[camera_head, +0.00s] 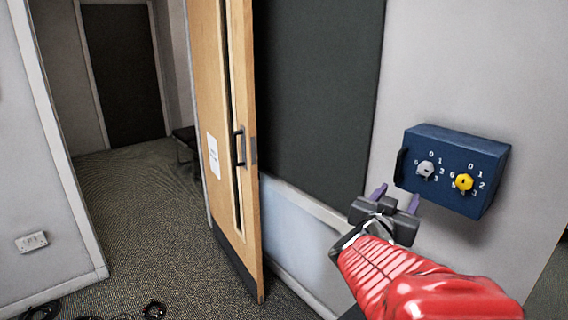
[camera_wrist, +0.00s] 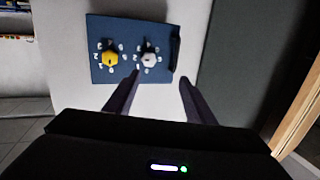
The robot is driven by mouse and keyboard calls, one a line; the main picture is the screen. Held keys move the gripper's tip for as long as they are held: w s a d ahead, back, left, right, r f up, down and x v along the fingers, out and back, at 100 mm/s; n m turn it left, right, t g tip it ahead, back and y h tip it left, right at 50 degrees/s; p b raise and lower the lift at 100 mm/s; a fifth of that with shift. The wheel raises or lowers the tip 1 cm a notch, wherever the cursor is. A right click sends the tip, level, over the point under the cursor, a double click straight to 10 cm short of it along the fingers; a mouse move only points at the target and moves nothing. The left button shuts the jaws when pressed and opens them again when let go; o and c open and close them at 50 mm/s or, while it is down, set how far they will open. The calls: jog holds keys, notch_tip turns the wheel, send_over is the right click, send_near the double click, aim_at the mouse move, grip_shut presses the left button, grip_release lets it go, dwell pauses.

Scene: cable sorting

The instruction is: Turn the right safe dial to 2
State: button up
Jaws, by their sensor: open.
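A blue safe (camera_head: 455,140) is mounted on the wall at the right of the head view, with a ring of white numbers round each dial. Its right dial (camera_head: 463,182) is yellow; its left dial (camera_head: 425,170) is grey. I cannot tell which number either points to. In the wrist view the picture is turned over: the yellow dial (camera_wrist: 110,58) is at left, the grey dial (camera_wrist: 149,58) at right. My gripper (camera_head: 396,197) is open and empty, with purple fingers, below and left of the dials in the head view. In the wrist view the fingertips (camera_wrist: 160,75) are apart from both dials.
A black handle (camera_head: 401,165) stands out at the safe's left edge. A wooden door (camera_head: 222,110) stands open left of a dark wall panel (camera_head: 312,100). Cables (camera_head: 153,310) lie on the carpet at lower left. Bare wall surrounds the safe.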

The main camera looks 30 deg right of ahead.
aim_at(462, 182)
jog(key=s+d+m+g+h, duration=0.2)
jog(key=s+d+g, duration=0.2)
jog(key=s, duration=0.3)
jog(key=shift+s+d+m, duration=0.2)
jog(key=shift+d+m, duration=0.2)
jog(key=shift+r, duration=0.1)
jog(key=d, duration=0.4)
jog(key=w+d, duration=0.1)
jog(key=d, duration=0.4)
jog(key=w+d, duration=0.1)
jog(key=d, duration=0.3)
jog(key=shift+w+d, duration=0.15)
jog(key=shift+d, duration=0.15)
jog(key=shift+c, duration=0.4)
jog(key=c, duration=0.9)
jog(key=shift+d, duration=0.15)
jog(key=shift+c, duration=0.2)
